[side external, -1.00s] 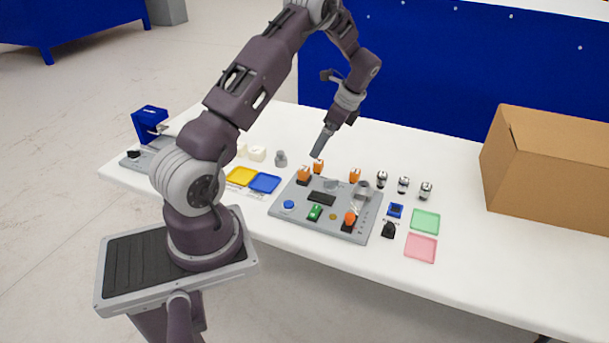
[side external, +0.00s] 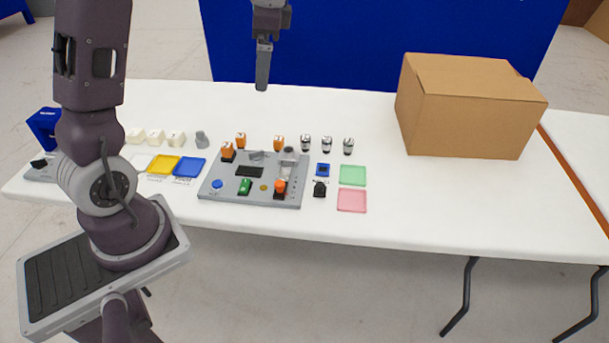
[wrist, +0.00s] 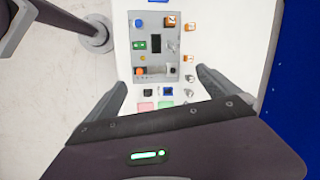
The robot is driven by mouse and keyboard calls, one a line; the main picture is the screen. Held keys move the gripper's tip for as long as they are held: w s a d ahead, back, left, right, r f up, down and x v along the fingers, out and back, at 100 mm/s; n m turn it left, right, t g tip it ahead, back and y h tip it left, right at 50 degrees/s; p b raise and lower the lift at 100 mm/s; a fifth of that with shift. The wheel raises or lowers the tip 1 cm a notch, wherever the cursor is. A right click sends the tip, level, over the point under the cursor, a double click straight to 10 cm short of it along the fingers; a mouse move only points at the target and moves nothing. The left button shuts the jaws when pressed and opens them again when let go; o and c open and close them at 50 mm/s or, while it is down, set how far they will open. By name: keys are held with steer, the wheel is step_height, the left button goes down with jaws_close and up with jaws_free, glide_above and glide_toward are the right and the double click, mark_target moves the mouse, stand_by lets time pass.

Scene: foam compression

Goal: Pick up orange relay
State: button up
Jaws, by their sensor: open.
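Several orange parts that look like relays are in view. Two stand on the white table behind the grey board (side external: 212,188): one orange relay (side external: 241,139) to the left, another (side external: 279,143) to its right. A third (side external: 227,150) sits on the board's back left corner, and a rounder orange part (side external: 280,186) sits at its front right. In the wrist view, the two loose ones show at the board's right side (wrist: 190,27) (wrist: 188,58). My gripper (wrist: 161,79) is open and empty, pointing down. In the side view it hangs well above the table, touching nothing.
Silver cylinders (side external: 326,144) stand in a row right of the loose relays. Green (side external: 353,175) and pink (side external: 352,200) trays lie right of the board; yellow (side external: 163,164) and blue (side external: 189,167) trays lie left. A cardboard box (side external: 460,110) stands at the back right.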

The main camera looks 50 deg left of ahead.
steer(key=s+d+r+n+t, duration=0.2)
steer(key=s+d+r, duration=0.1)
steer(key=s+d, duration=0.3)
steer(key=s+d+r+n+t+h, duration=0.1)
steer(key=s+d+r+n+t, duration=0.1)
steer(key=s+d, duration=0.5)
steer(key=shift+d+r+h, duration=0.3)
steer(key=shift+d+r, duration=0.2)
steer(key=shift+d, duration=0.6)
steer(key=s+d+f, duration=0.1)
steer(key=s, duration=0.1)
steer(key=s+d+n+t, duration=0.1)
steer(key=s+d, duration=0.1)
steer(key=s, duration=0.1)
steer(key=s+d+f+n+t+h, duration=0.1)
steer(key=s, duration=0.1)
steer(key=shift+s+d+f, duration=0.25)
steer(key=shift+s+f, duration=0.05)
steer(key=shift+f, duration=0.05)
steer(key=shift+c, duration=0.7)
steer(key=shift+s+d+f, duration=0.1)
steer(key=shift+s+f, duration=0.05)
steer(key=shift+s, duration=0.1)
steer(key=c, duration=0.9)
steer(key=shift+c, duration=0.2)
steer(key=shift+w, duration=0.1)
